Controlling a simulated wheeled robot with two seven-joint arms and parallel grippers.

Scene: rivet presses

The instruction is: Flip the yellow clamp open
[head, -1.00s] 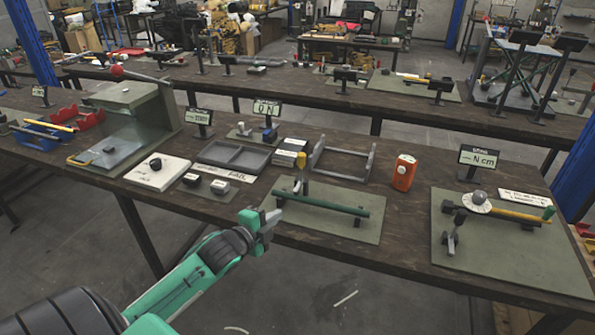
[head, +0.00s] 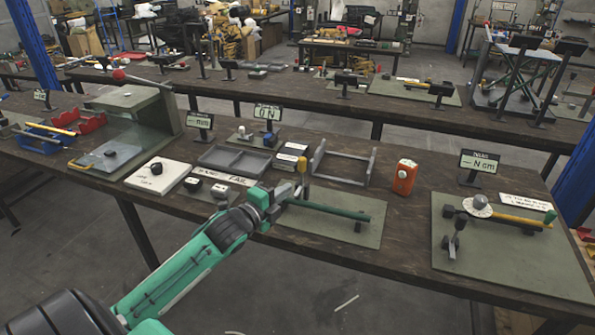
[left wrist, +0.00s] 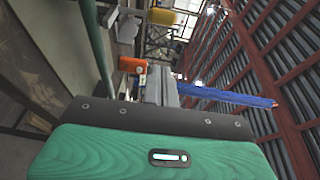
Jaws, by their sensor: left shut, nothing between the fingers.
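The yellow clamp (head: 302,165) stands at the left end of a dark green bar (head: 335,209) on a green mat. Its yellow grip points up, and its lower part is partly hidden by my gripper. My left gripper (head: 288,191) is shut and empty, just left of and below the yellow grip. I cannot tell whether it touches the clamp. In the left wrist view its grey fingers (left wrist: 162,87) show beyond the dark plate; the clamp cannot be made out surely there. My right gripper is not in view.
The green mat (head: 360,232) carries the bar. A grey frame (head: 342,181) and an orange box (head: 404,177) stand behind it. A second mat (head: 485,262) with a yellow bar lies right. Grey trays (head: 234,161) and small blocks lie left. Bare table separates the mats.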

